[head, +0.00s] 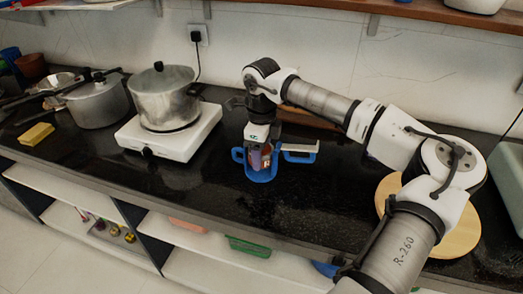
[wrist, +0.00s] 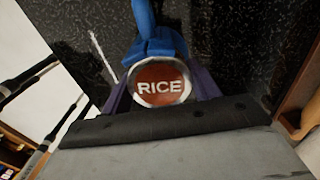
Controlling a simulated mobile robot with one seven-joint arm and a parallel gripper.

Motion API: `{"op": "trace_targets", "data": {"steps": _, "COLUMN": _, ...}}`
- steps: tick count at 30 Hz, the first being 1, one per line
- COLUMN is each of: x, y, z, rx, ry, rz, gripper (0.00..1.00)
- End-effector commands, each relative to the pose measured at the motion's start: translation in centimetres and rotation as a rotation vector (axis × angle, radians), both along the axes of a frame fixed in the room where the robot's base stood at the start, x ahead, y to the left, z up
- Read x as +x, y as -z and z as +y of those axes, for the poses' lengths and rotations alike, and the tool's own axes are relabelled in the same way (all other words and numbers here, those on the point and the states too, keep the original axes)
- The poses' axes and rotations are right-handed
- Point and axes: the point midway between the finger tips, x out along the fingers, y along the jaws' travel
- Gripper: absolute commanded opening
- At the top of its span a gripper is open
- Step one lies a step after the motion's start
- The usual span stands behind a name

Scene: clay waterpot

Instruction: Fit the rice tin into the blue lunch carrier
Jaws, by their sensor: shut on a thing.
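The rice tin shows in the wrist view as a round red-brown lid (wrist: 160,87) with a pale rim and the word RICE. My gripper's purple fingers stand on both sides of it, shut on the tin. In the head view my gripper (head: 262,157) points down at the blue lunch carrier (head: 261,177), with the tin between its fingers. The carrier stands on the dark counter; part of it (wrist: 156,42) shows beyond the lid in the wrist view. The tin is at the carrier, but its lower end is hidden, and I cannot tell whether it rests on the base.
A white-topped, blue-edged piece (head: 300,150) lies right of the carrier. A steel pot (head: 164,98) stands on a white stove (head: 170,135) to the left. A round wooden board (head: 455,240) lies on the right. The counter (head: 300,195) in front of the carrier is clear.

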Motion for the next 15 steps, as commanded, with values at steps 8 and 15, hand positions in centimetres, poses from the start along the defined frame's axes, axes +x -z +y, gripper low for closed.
{"op": "trace_targets", "data": {"steps": 8, "x": 0.01, "y": 0.00, "z": 0.01, "rx": 0.000, "ry": 0.000, "rz": -0.001, "gripper": 0.31}}
{"op": "trace_targets", "data": {"steps": 15, "x": 0.01, "y": 0.65, "z": 0.01, "rx": 0.000, "ry": 0.000, "rz": -0.001, "gripper": 0.31}}
